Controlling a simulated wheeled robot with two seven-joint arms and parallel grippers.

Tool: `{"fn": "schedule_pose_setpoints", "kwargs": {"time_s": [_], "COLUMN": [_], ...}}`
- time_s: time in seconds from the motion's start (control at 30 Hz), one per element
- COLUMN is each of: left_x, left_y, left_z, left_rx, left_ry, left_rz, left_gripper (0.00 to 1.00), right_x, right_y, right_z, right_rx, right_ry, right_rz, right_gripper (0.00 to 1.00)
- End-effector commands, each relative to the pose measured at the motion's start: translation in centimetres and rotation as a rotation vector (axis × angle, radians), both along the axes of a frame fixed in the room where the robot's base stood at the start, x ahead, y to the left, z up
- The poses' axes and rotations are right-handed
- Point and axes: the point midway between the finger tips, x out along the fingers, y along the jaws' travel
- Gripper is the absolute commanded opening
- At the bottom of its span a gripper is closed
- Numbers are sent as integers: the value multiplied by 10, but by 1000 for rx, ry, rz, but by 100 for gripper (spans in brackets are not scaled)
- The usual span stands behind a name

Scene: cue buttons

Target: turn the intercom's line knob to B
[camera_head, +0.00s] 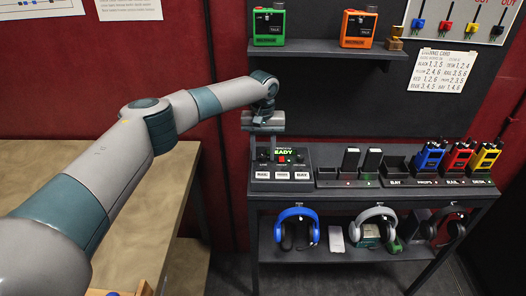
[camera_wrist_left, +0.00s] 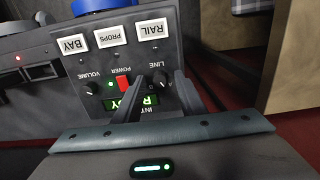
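The intercom (camera_head: 282,175) is a dark sloped panel on the shelf unit, with a green display, knobs and white buttons. In the left wrist view the panel appears upside down. Its line knob (camera_wrist_left: 160,78) is a small black knob below the LINE label; its exact setting is too small to tell. My left gripper (camera_head: 264,150) is above the intercom's left side. In the left wrist view its dark fingers (camera_wrist_left: 159,84) are apart, one on each side of the line knob. Whether they touch it I cannot tell. My right gripper is not in view.
The volume knob (camera_wrist_left: 90,87) and red power switch (camera_wrist_left: 123,83) sit beside the line knob. White buttons (camera_wrist_left: 113,36) line the panel's edge. Chargers and radios (camera_head: 430,158) stand to the right, headphones (camera_head: 296,228) below. A wooden table (camera_head: 140,190) is at left.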

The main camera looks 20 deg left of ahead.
Motion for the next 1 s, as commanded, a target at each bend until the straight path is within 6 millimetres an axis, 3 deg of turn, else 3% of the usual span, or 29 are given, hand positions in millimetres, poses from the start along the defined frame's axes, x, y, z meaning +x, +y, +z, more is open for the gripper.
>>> {"fn": "schedule_pose_setpoints", "kwargs": {"time_s": [0.07, 0.1, 0.23, 0.67, 1.0], "left_x": [0, 0, 0, 0, 0], "left_y": [0, 0, 0, 0, -1], "left_z": [0, 0, 0, 0, 1], "left_rx": [0, 0, 0, 0, -4], "left_ry": [0, 0, 0, 1, 2], "left_rz": [0, 0, 0, -36, -217], "left_gripper": [37, 32, 1, 0, 0], "right_x": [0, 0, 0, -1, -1], "right_y": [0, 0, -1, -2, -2], "right_z": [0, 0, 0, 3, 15], "right_rx": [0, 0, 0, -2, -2], "right_ry": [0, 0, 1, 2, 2], "right_rz": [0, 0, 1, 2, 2], "right_gripper": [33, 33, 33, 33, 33]}}
